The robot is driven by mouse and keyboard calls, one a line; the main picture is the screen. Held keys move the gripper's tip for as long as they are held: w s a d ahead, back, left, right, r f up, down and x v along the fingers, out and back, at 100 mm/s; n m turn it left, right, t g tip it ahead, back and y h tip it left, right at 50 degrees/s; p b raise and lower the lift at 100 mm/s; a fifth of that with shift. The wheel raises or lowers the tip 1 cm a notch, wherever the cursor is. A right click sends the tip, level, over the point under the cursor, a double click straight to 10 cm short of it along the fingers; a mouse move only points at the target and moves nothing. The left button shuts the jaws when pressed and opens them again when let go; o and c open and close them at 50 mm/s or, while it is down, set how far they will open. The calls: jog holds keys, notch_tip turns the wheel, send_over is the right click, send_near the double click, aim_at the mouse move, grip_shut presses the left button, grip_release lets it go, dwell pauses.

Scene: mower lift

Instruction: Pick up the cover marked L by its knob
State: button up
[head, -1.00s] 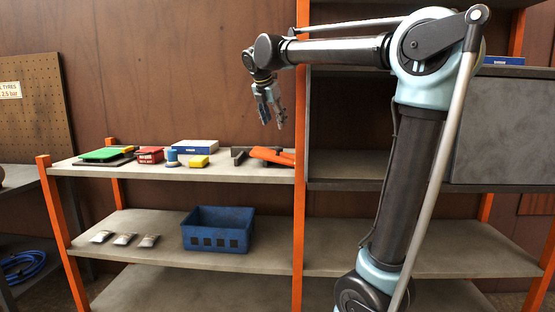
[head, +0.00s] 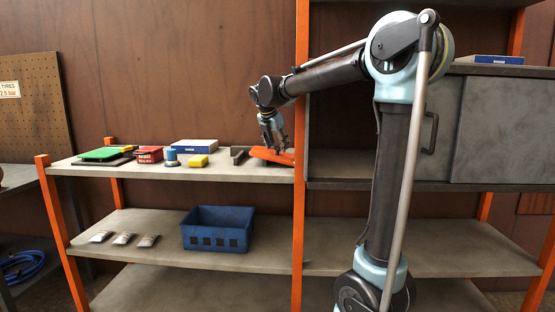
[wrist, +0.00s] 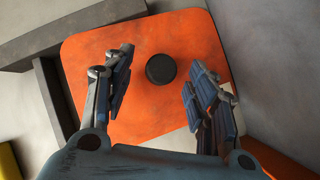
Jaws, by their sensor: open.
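An orange cover (head: 270,155) lies at the right end of the upper shelf, beside the orange post. In the wrist view the orange cover (wrist: 140,40) is a flat plate with rounded corners and a round black knob (wrist: 161,68) near its middle. A pale patch shows near its edge behind my right finger. No letter L can be read. My gripper (head: 273,141) is just above the cover. In the wrist view my gripper (wrist: 162,84) is open, with its fingers on either side of the knob and nothing between them but the knob's outline.
A dark angled bar (head: 238,153) lies left of the cover. A blue crate (head: 218,229) stands below.

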jog(key=shift+x, duration=0.8)
jog(key=shift+r, duration=0.1)
jog(key=shift+c, duration=0.2)
grip_shut()
